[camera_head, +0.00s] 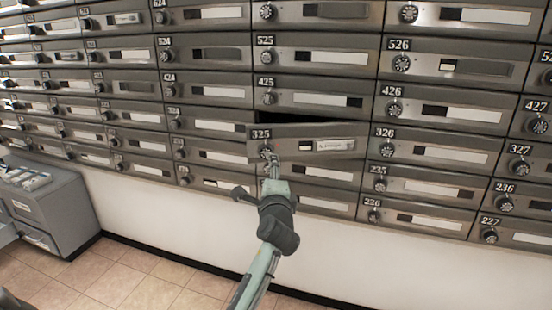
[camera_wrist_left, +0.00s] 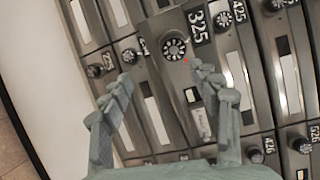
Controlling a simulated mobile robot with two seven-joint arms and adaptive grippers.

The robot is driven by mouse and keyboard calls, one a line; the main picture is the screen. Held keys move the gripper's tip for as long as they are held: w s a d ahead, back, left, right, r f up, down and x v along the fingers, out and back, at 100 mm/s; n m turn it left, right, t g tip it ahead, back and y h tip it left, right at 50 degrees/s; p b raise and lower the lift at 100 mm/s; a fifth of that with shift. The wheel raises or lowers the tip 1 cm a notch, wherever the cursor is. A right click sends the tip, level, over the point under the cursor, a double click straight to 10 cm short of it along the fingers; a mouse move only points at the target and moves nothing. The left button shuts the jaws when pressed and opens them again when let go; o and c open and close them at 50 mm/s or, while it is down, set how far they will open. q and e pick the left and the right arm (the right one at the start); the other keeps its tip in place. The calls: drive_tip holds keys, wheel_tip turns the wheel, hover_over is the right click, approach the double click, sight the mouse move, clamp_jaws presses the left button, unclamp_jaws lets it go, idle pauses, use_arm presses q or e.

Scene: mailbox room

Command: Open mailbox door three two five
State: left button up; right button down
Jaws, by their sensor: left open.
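Mailbox door 325 (camera_head: 320,133) is partly open in the head view. Its top edge is tilted out from the wall, and a dark gap shows above it. Its round dial knob (camera_head: 266,151) is at its left end, just below the number. My left gripper (camera_head: 271,163) is at this knob, in front of the door's lower left part. In the left wrist view the door (camera_wrist_left: 199,29) and its knob (camera_wrist_left: 174,48) lie just beyond the fingers. My left gripper (camera_wrist_left: 163,74) is open there, with nothing between its fingers. My right gripper is not in view.
Closed mailbox doors surround it: 425 (camera_head: 310,88) above, 326 (camera_head: 440,150) to the right and others below. A grey cabinet (camera_head: 55,210) with trays on top stands at the lower left. White wall and tiled floor (camera_head: 150,280) lie below the boxes.

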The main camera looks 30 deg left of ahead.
sight(267, 154)
use_arm(q)
drive_tip(key=shift+y, duration=0.3)
drive_tip(key=w+a, duration=0.1)
drive_tip(key=w, duration=0.1)
drive_tip(key=w+a+r, duration=0.1)
drive_tip(key=w+a, duration=0.1)
drive_tip(key=w+a+r, duration=0.1)
drive_tip(key=w+a, duration=0.1)
drive_tip(key=shift+w+r, duration=0.1)
drive_tip(key=shift+c, duration=0.2)
clamp_jaws()
